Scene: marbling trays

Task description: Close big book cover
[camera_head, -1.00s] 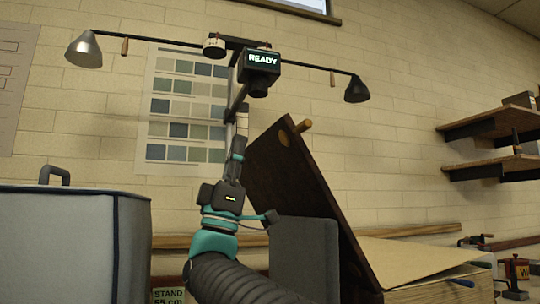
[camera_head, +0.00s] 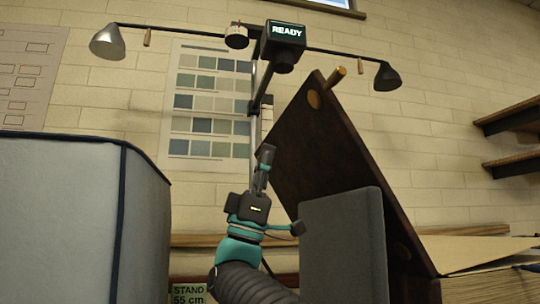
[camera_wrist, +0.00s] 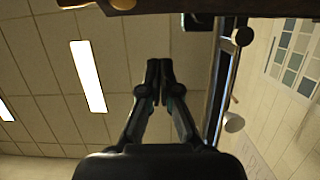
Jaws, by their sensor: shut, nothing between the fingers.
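The big book's cover (camera_head: 335,150) is a dark brown board, standing open and tilted, its upper end leaning left. The book's tan page block (camera_head: 470,252) lies at the lower right, partly cut off. My gripper (camera_head: 266,152) points up, shut and empty, overlapping the cover's left edge in the head view; I cannot tell whether they touch. In the wrist view my gripper's fingertips (camera_wrist: 159,65) are together with nothing between them. My grey panel-like part hides the cover's lower part.
A lamp stand with a READY box (camera_head: 284,42) and two lamps (camera_head: 107,42) rises behind my gripper. A large grey-blue padded case (camera_head: 60,220) fills the left. Wall shelves (camera_head: 508,118) are at right. A STAND 55 cm sign (camera_head: 188,291) is low.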

